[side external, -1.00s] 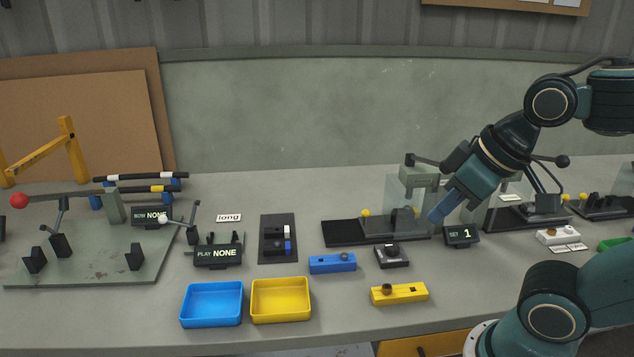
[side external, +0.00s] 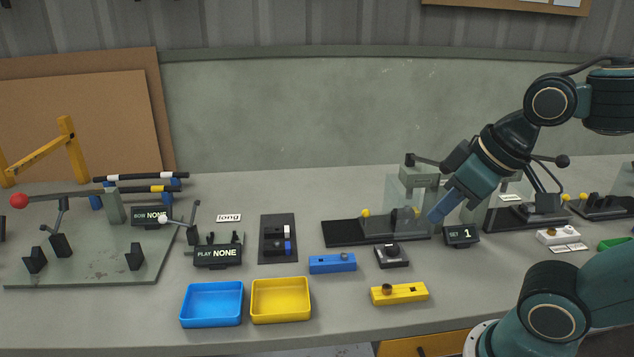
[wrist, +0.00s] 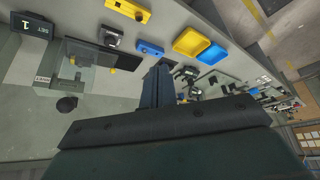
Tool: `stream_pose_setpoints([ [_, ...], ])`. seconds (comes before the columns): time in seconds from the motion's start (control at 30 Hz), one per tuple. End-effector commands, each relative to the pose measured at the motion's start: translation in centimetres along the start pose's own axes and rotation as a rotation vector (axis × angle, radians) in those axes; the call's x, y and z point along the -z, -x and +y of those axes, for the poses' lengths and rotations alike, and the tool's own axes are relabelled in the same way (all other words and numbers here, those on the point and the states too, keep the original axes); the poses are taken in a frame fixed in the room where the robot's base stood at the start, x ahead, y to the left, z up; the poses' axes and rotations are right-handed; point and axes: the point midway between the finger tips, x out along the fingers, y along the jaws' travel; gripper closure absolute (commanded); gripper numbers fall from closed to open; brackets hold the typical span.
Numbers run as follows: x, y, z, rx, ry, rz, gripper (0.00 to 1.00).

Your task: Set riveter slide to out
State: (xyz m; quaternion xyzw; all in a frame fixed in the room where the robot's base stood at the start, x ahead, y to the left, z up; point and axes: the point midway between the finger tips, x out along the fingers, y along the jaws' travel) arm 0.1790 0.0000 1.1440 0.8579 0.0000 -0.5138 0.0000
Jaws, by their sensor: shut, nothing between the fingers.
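The riveter station nearest my gripper has a long black base (side external: 340,233) with a grey slide block (side external: 385,228) on it. A small yellow knob (side external: 365,212) stands at the block's left end. A clear guard and a grey head (side external: 418,175) with a black-knobbed lever are above its right part. The black base also shows in the wrist view (wrist: 108,56). My gripper (side external: 436,217) is shut and empty, its blue fingers angled down at the right end of this station. In the wrist view its fingers (wrist: 156,85) are together. I cannot tell whether they touch the guard.
Similar stations (side external: 515,215) are further right. In front lie a dark switch box (side external: 393,256), a blue block (side external: 332,263) and a yellow block (side external: 399,293). Blue (side external: 183,310) and yellow (side external: 254,305) trays sit front left.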

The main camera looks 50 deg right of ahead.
Motion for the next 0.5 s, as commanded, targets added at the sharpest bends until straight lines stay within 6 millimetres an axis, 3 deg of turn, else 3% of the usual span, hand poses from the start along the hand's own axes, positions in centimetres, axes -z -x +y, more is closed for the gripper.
stream_pose_setpoints([
  [0.03, 0.0, 0.0, 0.0, 0.000, 0.000, 0.000, 0.96],
  [0.2, 0.3, 0.0, 0.1, -0.003, -0.021, -0.003, 0.63],
  [0.23, 0.4, -0.1, 0.1, -0.004, -0.031, -0.005, 0.60],
  [0.5, 3.3, -0.8, 1.3, -0.034, -0.261, -0.038, 0.60],
])
